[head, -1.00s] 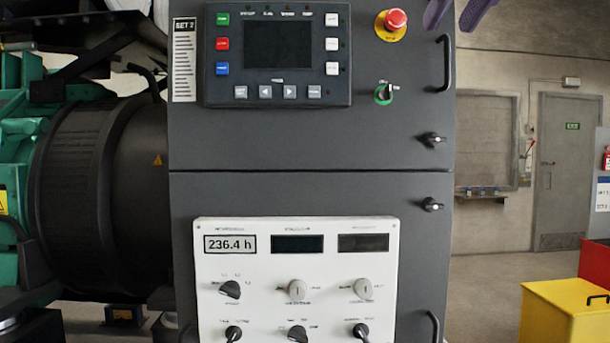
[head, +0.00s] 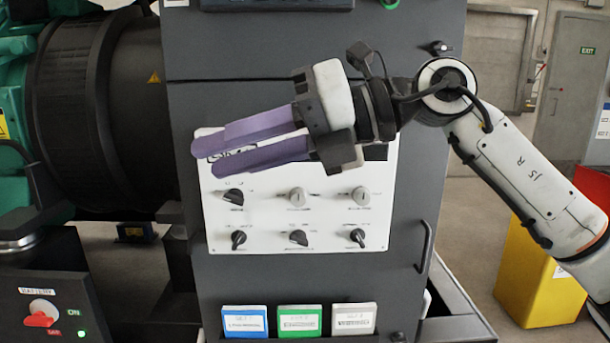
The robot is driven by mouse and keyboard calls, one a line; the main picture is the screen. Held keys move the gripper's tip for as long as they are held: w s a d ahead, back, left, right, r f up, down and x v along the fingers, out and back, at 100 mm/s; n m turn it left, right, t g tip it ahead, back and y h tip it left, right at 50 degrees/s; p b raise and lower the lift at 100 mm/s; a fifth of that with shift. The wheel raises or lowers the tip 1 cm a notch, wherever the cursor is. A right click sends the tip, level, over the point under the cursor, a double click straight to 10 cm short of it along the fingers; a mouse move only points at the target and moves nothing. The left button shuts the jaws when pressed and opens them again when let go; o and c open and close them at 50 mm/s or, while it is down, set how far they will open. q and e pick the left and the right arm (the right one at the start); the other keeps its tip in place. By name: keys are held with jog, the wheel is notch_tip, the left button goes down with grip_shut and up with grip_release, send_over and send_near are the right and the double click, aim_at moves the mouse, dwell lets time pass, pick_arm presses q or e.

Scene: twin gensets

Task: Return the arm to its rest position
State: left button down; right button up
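My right arm (head: 530,185) comes in from the right and reaches across the front of the dark grey control cabinet (head: 300,55). My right gripper (head: 208,153) has two purple fingers pointing left, with a narrow gap between them and nothing held. The fingers overlap the upper part of the white panel (head: 375,225) and partly hide its displays. I cannot tell how far the fingers are from the panel. My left gripper is not in view.
The white panel has several knobs, such as the lower middle one (head: 298,238). Blue, green and white labelled cards (head: 299,321) sit below. A battery switch box (head: 42,318) with a red handle is at lower left. A yellow bin (head: 535,275) stands behind my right arm.

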jog(key=w+d+f+m+t+h, duration=0.2)
jog(key=d+f+m+t, duration=0.35)
jog(key=f+m, duration=0.55)
jog(key=w+d+f+m+t+h, duration=0.2)
jog(key=d+f+m+t, duration=0.35)
jog(key=f+m, duration=0.6)
jog(key=w+d+f+m+t+h, duration=0.2)
jog(key=d+f+m+t, duration=0.35)
jog(key=f+m, duration=0.6)
jog(key=s+d+f+m+g+h, duration=0.2)
jog(key=s+f, duration=0.2)
jog(key=f, duration=0.4)
jog(key=s+d+f+m+g+h, duration=0.1)
jog(key=s+d+f+m+h, duration=0.15)
jog(key=s+f, duration=0.4)
jog(key=s+d+f+m+g+h, duration=0.1)
jog(key=s+d+f+g, duration=0.1)
jog(key=s+f, duration=0.5)
jog(key=s+d+f+m+g, duration=0.1)
jog(key=s+f+g, duration=0.3)
jog(key=s+f, duration=0.4)
jog(key=shift+d+h, duration=0.35)
jog(key=shift+d, duration=0.2)
jog(key=shift+o, duration=0.8)
jog(key=shift+w+m, duration=0.1)
jog(key=shift+m, duration=0.15)
